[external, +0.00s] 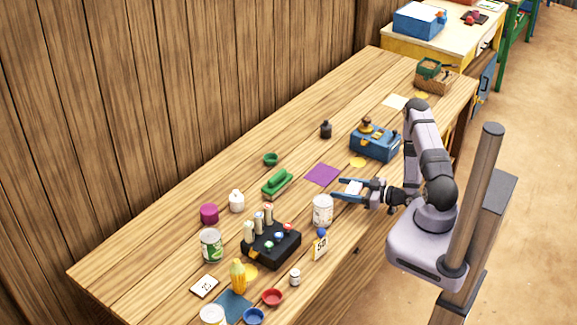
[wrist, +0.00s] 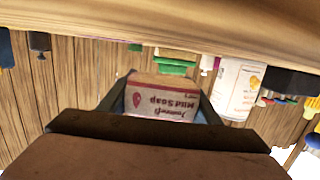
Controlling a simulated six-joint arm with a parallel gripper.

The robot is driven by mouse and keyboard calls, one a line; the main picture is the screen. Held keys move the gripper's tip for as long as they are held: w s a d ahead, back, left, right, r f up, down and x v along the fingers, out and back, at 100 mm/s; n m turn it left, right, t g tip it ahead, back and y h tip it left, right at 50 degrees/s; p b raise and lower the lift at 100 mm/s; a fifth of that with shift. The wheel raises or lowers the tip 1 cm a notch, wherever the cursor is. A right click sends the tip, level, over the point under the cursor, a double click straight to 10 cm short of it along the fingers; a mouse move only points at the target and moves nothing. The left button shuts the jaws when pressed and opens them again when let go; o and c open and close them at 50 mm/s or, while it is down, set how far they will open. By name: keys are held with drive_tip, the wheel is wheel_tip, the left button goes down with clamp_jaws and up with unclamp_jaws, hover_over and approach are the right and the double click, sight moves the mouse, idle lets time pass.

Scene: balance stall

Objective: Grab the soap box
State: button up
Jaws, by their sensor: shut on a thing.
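The soap box (wrist: 162,100) is a small white and tan box with "Mild Soap" lettering, which appears upside down in the wrist view. It sits between the two fingers of my gripper (wrist: 158,112), which is shut on it. In the external view my gripper (external: 352,190) reaches left from the arm over the near part of the wooden table, and the soap box (external: 353,187) shows as a pale shape between the blue-grey fingers. Whether the box touches the table is hard to tell.
A white can (external: 322,210) stands just left of my gripper. A purple square (external: 322,174) lies behind it, with a green item (external: 277,183) farther left. A blue box (external: 375,143) stands behind the gripper. Several jars and cups crowd the table's near left end.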

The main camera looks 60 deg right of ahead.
wheel_tip(320, 180, up, 6)
drive_tip(key=p, duration=0.2)
drive_tip(key=shift+r, duration=0.25)
